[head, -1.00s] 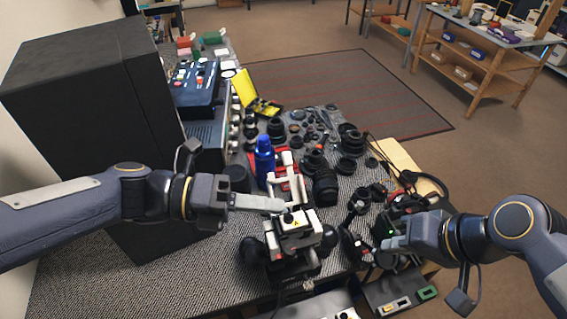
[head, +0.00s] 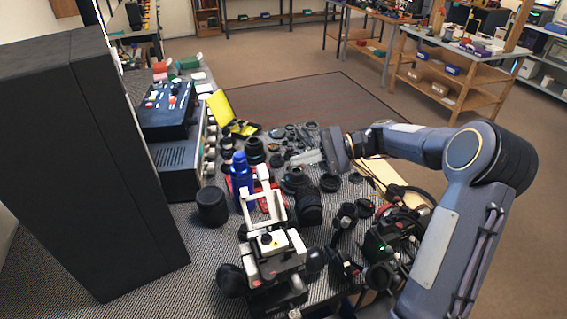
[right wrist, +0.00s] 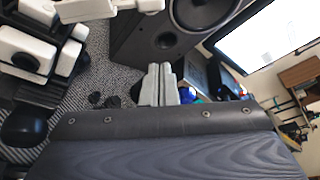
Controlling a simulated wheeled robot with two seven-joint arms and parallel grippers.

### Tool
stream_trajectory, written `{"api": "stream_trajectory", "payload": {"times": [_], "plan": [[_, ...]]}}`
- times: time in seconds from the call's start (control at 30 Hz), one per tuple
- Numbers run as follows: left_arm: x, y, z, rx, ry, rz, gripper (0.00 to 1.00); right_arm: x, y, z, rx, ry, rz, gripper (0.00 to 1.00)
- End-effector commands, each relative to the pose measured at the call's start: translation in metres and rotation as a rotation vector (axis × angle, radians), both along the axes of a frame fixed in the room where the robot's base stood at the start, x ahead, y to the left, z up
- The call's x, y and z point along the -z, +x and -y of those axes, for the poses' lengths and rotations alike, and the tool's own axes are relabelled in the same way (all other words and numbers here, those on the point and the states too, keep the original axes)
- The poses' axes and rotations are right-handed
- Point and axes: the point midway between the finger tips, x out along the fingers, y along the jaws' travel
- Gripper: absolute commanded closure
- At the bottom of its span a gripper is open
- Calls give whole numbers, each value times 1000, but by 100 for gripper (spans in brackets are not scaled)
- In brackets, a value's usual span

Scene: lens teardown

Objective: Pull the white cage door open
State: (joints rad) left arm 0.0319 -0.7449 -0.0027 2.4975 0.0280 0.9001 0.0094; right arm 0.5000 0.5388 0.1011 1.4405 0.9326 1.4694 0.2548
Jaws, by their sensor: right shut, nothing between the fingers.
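A white and black device (head: 270,252) stands at the front of the bench, with a white upright frame (head: 248,212) rising behind its top. I cannot tell for sure which white part is the cage door, or whether it is open. White parts of a device (right wrist: 25,52) also show at the left of the right wrist view. My right gripper (head: 298,160) is shut and empty above the bench, beyond and to the right of the white device and apart from it. Its closed pale fingers (right wrist: 158,85) show in the right wrist view. My left gripper is not in view.
A tall black cabinet (head: 90,170) stands at the left. A blue bottle (head: 241,180), a black cylinder (head: 211,206) and several lenses (head: 308,207) crowd the bench around the device. A yellow case (head: 220,108) lies open farther back. Cables lie at the right.

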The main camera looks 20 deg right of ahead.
Motion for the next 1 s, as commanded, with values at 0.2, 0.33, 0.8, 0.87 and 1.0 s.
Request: {"api": "stream_trajectory", "payload": {"times": [0.2, 0.33, 0.8, 0.87, 1.0], "plan": [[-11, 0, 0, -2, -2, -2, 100, 7, 7, -43, -7, 1, -3, 100], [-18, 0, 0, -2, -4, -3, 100, 14, 13, -70, -8, -1, -2, 100], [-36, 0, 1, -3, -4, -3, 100, -8, -11, -83, -2, -4, 1, 100], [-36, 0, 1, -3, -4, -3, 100, -9, -12, -83, -2, -3, 1, 100], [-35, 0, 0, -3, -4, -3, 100, -8, -12, -83, -2, -3, 1, 100]]}}
